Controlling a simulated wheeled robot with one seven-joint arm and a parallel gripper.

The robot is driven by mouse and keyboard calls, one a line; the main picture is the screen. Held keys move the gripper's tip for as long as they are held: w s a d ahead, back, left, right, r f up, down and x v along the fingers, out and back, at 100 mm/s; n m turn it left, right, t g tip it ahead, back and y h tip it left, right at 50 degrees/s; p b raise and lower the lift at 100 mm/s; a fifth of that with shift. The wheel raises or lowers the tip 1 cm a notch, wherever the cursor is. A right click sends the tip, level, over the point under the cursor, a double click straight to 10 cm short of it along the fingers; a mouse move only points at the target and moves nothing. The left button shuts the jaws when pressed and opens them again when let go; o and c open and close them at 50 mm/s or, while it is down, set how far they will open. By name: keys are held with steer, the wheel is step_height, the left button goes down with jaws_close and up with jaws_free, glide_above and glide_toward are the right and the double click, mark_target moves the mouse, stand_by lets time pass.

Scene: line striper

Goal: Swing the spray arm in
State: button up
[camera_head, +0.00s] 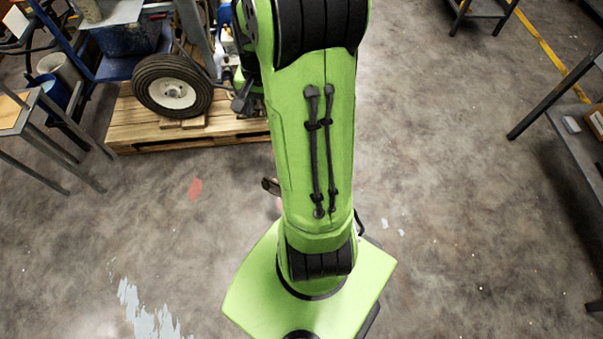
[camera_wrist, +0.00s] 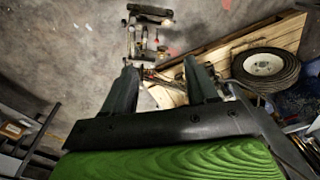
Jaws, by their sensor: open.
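The line striper, seen in part, stands on a wooden pallet in the head view, with a black-tyred wheel (camera_head: 172,84) at its left; the wheel also shows in the wrist view (camera_wrist: 266,66). In the wrist view, a jointed frame with dark bars and metal fittings, which looks like the spray arm (camera_wrist: 131,42), extends over the floor past my fingertips. In the head view only a small dark end (camera_head: 270,186) pokes out left of my arm. My gripper (camera_wrist: 160,62) is open, its fingers apart, short of the frame; I cannot tell the exact gap.
The pallet (camera_head: 125,125) lies at the upper left. A workbench (camera_head: 575,125) is at the right. The concrete floor (camera_head: 460,200) between is clear.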

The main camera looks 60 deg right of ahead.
steer(key=s+d+f+m+t+y+b, duration=0.1)
steer(key=s+d+f+m+b, duration=0.2)
steer(key=f, duration=0.8)
steer(key=s+d+f+m+y+b, duration=0.15)
steer(key=s+d+f+m, duration=0.35)
steer(key=f, duration=0.6)
steer(key=s+d+f+m+t+y+b, duration=0.15)
steer(key=d+f+m, duration=0.35)
steer(key=f, duration=0.6)
steer(key=shift+g, duration=0.35)
steer(key=b+x, duration=0.5)
steer(key=x, duration=1)
steer(key=shift+s+a, duration=0.15)
steer(key=shift+a, duration=0.05)
jaws_close()
